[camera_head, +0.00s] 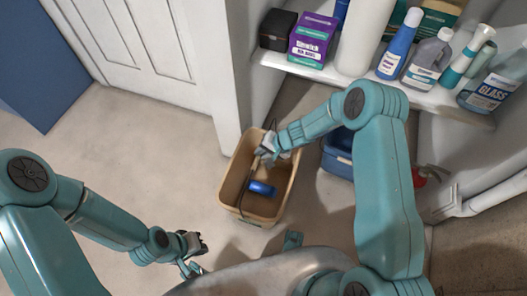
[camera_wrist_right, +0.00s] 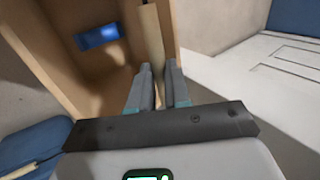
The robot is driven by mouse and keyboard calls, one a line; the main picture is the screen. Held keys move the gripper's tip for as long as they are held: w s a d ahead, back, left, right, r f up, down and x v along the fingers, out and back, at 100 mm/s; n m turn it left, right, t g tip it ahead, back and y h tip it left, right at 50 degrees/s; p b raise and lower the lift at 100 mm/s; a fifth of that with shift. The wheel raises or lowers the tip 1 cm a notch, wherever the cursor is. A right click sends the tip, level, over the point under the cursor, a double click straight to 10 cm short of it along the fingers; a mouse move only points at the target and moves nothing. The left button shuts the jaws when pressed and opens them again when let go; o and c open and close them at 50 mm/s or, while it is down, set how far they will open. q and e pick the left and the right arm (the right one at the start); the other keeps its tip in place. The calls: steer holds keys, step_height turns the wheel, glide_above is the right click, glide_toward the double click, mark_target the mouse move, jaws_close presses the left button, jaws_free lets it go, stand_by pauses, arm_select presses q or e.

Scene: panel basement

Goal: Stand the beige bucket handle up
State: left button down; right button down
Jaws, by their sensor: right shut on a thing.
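The beige bucket (camera_head: 285,165) stands on the floor in the middle of the head view, with a small blue object (camera_head: 262,188) inside. Its handle (camera_head: 246,187) is a thin bar that shows over the left part of the bucket's opening. My right gripper (camera_head: 266,152) is over the bucket, shut on the handle. In the right wrist view the gripper's fingers (camera_wrist_right: 158,88) are around the handle's beige grip (camera_wrist_right: 152,35), with the bucket behind it. My left gripper (camera_head: 198,254) is low at the left, away from the bucket; its finger gap is not clear.
A shelf (camera_head: 430,97) with several bottles and boxes stands behind and to the right. A blue bucket (camera_head: 338,160) is right of the beige one, partly behind my right arm. A white door frame (camera_head: 225,120) is close behind. The floor at left is clear.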

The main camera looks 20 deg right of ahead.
steer(key=c, duration=1.1)
jaws_free()
steer(key=shift+r, duration=0.1)
steer(key=p+v, duration=0.4)
steer(key=v, duration=1.2)
steer(key=shift+r, duration=0.15)
steer(key=s+a+f+n+g+h, duration=0.1)
steer(key=s+a+f+n+g, duration=0.25)
steer(key=s, duration=0.75)
steer(key=s+a+f+n+h, duration=0.15)
steer(key=s+a+f, duration=0.25)
steer(key=s+a, duration=0.5)
steer(key=shift+y, duration=0.45)
steer(key=a+p+v, duration=0.1)
steer(key=p+v, duration=0.5)
steer(key=p, duration=0.1)
steer(key=a+r+p+v, duration=0.1)
steer(key=p+v, duration=0.6)
steer(key=a+p+v, duration=0.1)
steer(key=p+v, duration=0.6)
steer(key=shift+a+r, duration=0.15)
steer(key=shift+a, duration=0.25)
